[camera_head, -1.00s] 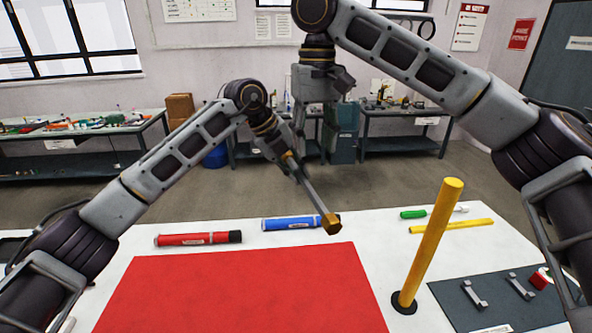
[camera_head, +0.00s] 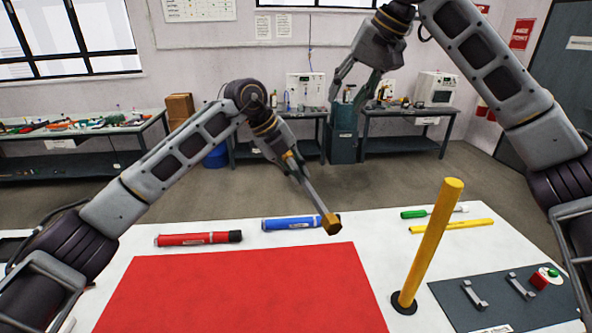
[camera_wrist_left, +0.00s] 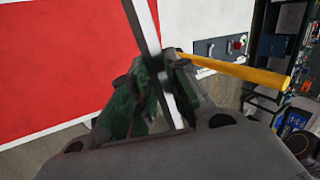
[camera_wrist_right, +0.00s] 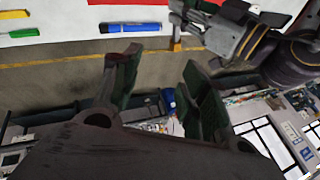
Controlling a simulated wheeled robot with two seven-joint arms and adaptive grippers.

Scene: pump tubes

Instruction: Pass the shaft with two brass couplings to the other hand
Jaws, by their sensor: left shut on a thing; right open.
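The shaft (camera_head: 314,193) is a thin grey bar with a brass coupling (camera_head: 332,223) at its lower end and another brass part (camera_head: 288,155) by the left gripper. My left gripper (camera_head: 293,166) is shut on the shaft, which slants down to the right above the table's far edge. In the left wrist view the shaft (camera_wrist_left: 145,25) runs between the fingers. My right gripper (camera_head: 348,98) is open and empty, higher and to the right, apart from the shaft. The right wrist view shows its two spread fingers (camera_wrist_right: 160,65) and a brass end (camera_wrist_right: 176,45) beyond them.
A yellow post (camera_head: 430,240) stands upright on the white table, right of the red mat (camera_head: 240,295). Red (camera_head: 198,239) and blue (camera_head: 292,223) tubes lie behind the mat. A dark panel (camera_head: 485,315) with handles and a red button (camera_head: 540,280) is at right.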

